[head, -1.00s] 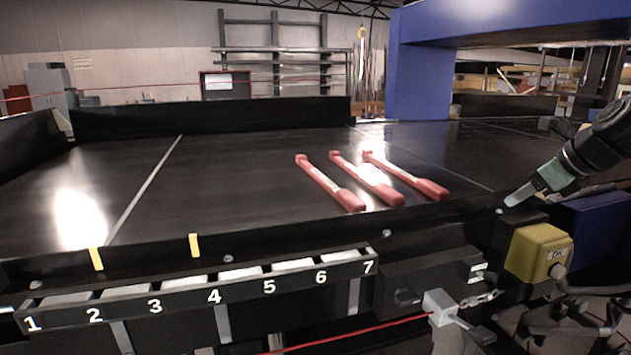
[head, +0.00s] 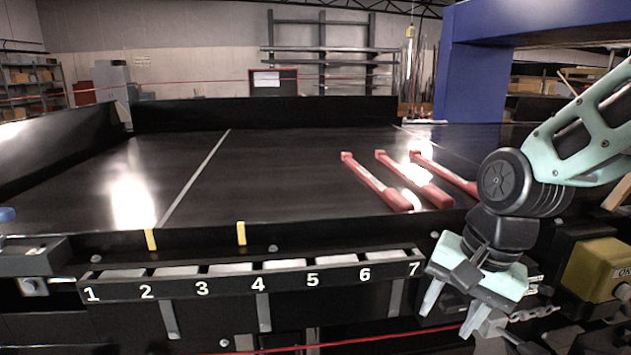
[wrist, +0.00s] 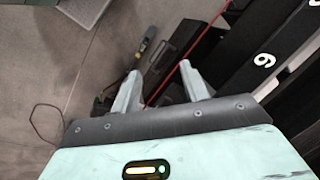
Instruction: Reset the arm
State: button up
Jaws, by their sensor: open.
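My gripper (head: 450,318) hangs at the right of the head view, pointing down in front of the numbered rack, near the number 7. Its two fingers stand apart with nothing between them. In the wrist view the open fingers (wrist: 160,92) show over the grey floor, with the dark rack side and its number 6 to the right. My arm reaches in from the right edge of the head view, bent at a dark round joint.
Three red detectors (head: 377,182) lie on the black conveyor (head: 270,175). The numbered rack (head: 200,288) runs along its front. A yellow button box (head: 597,270) is right of my gripper. A red cord (head: 390,338) runs below the rack. A blue frame (head: 470,85) spans the belt.

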jog(key=s+a+f+n, duration=0.1)
jog(key=s+a+n, duration=0.1)
jog(key=s+n, duration=0.4)
jog(key=s+a+n+g+h, duration=0.1)
jog(key=s+a+n, duration=0.2)
jog(key=s+n, duration=0.4)
jog(key=shift+s+f+n+h, duration=0.3)
jog(key=shift+s+f, duration=0.05)
jog(key=shift+s, duration=0.25)
jog(key=shift+s+n, duration=0.35)
jog(key=shift+n, duration=0.05)
jog(key=shift+c, duration=0.4)
